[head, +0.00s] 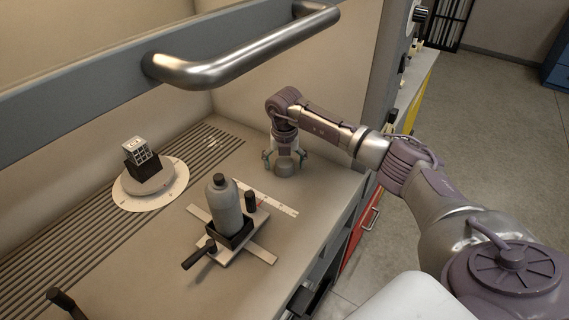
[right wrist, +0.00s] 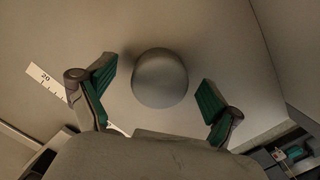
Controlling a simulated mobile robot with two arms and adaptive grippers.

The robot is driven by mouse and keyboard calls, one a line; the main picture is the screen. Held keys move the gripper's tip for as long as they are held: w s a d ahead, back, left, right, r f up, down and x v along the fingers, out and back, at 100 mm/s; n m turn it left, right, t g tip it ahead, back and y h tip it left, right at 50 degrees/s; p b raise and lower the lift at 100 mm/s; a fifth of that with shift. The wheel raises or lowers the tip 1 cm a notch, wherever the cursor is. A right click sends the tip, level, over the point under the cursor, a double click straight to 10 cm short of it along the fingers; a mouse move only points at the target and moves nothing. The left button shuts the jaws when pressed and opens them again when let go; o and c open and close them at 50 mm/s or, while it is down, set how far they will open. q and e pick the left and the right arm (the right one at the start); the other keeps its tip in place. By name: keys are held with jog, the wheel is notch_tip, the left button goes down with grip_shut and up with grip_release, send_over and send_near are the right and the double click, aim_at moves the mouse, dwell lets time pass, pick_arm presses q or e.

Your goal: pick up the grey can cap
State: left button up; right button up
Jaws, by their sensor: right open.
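The grey can cap (right wrist: 160,78) shows in the right wrist view as a round, smooth grey piece on the bench, between and slightly beyond my fingertips. In the head view the cap (head: 286,170) stands on the bench right under my right gripper (head: 285,158), partly covered by the fingers. My right gripper, with green finger pads, also shows in the right wrist view (right wrist: 160,92). It is open, one finger on each side of the cap, pointing down. I cannot tell whether a pad touches the cap; a gap shows on both sides. My left gripper is out of view.
A grey bottle (head: 224,207) with a black cap stands in a clamp fixture (head: 232,245) left of the gripper. A white scale strip (head: 268,198) lies near. A lattice cube sits on a round white plate (head: 160,190) at left. A metal handle bar (head: 245,52) crosses above.

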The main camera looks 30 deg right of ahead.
jog(key=shift+c, duration=0.6)
jog(key=c, duration=0.7)
